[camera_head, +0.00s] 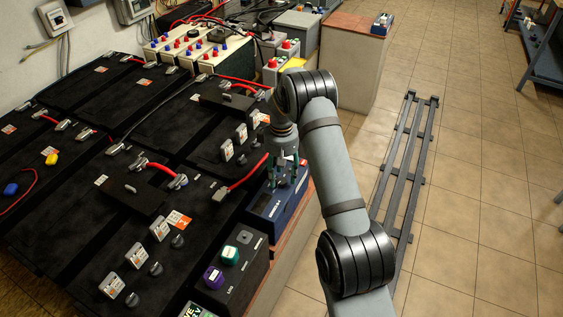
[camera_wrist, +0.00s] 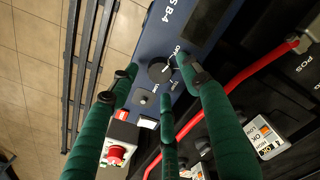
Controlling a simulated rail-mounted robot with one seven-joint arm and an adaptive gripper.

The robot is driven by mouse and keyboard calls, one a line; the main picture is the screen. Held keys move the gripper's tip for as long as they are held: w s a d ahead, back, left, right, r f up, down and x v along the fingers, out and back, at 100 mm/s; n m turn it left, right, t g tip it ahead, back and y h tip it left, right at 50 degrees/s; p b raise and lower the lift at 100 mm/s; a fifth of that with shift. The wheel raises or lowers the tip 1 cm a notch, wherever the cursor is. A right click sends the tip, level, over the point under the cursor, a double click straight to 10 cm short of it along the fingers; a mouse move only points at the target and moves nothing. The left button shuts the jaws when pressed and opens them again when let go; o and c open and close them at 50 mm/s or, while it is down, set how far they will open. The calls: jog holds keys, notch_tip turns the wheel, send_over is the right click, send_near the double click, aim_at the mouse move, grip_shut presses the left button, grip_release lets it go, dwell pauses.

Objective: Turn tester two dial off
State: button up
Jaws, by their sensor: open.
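A blue tester box (camera_head: 266,208) stands at the right edge of the battery bench, below my gripper (camera_head: 287,175). In the wrist view its blue panel (camera_wrist: 150,50) has a round black dial (camera_wrist: 160,70) with small lettering around it that I cannot read for certain. My gripper (camera_wrist: 158,78) is open, with its green fingers spread around the dial. I cannot tell whether any finger touches it. In the head view the dial is hidden by the gripper. I cannot tell from the pictures which tester number this is.
A red button (camera_wrist: 117,154) on a white housing and a red cable (camera_wrist: 235,82) lie close by. A metal rack (camera_head: 400,165) lies on the floor, right.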

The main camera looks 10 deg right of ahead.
aim_at(282, 180)
notch_tip(282, 180, up, 10)
jog(key=shift+r, duration=0.2)
jog(key=shift+f, duration=0.1)
dwell(0.4)
notch_tip(282, 180, down, 12)
dwell(0.5)
jog(key=shift+m, duration=0.3)
